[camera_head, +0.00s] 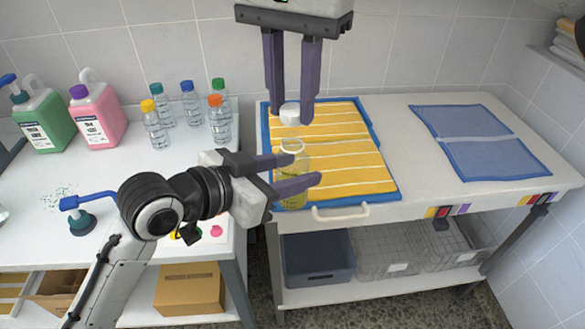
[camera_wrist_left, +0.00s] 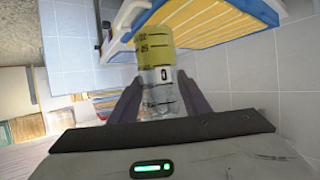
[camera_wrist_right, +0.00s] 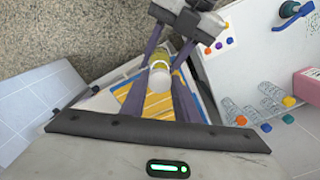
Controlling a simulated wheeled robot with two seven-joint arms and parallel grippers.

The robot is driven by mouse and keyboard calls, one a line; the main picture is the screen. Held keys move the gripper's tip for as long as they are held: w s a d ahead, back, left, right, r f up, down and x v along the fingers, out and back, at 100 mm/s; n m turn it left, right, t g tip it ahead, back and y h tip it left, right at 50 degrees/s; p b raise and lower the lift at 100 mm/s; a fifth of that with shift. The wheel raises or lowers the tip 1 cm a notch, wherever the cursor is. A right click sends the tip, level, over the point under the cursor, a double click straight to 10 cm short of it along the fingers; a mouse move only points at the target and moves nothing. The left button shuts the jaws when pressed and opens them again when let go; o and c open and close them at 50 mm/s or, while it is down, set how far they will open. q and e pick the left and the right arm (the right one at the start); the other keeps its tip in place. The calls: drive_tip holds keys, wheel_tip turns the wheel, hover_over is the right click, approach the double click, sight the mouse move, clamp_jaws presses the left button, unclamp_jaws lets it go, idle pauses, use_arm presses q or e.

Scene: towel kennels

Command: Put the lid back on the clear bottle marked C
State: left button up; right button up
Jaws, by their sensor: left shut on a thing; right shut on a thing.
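A clear bottle (camera_head: 291,163) with yellow liquid stands upright in my left gripper (camera_head: 305,170), its open mouth facing up. In the left wrist view the bottle (camera_wrist_left: 158,72) shows a dark mark that I cannot read surely. My right gripper (camera_head: 295,119) points down from the top of the head view and is shut on a white round lid (camera_head: 290,114). The lid is above the bottle's mouth, with a visible gap between them. In the right wrist view the lid (camera_wrist_right: 158,78) overlaps the bottle's top (camera_wrist_right: 161,56).
A yellow striped towel (camera_head: 345,150) in a blue frame lies behind the bottle. A blue towel (camera_head: 480,140) lies at the right of the counter (camera_head: 410,165). Several capped bottles (camera_head: 190,103) and two jugs (camera_head: 98,122) stand on the left table. White counter is bare between the towels.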

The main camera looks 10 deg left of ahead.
sight(291, 110)
drive_tip(key=shift+f, duration=0.65)
idle(0.3)
drive_tip(key=shift+f, duration=0.85)
drive_tip(key=shift+f, duration=0.55)
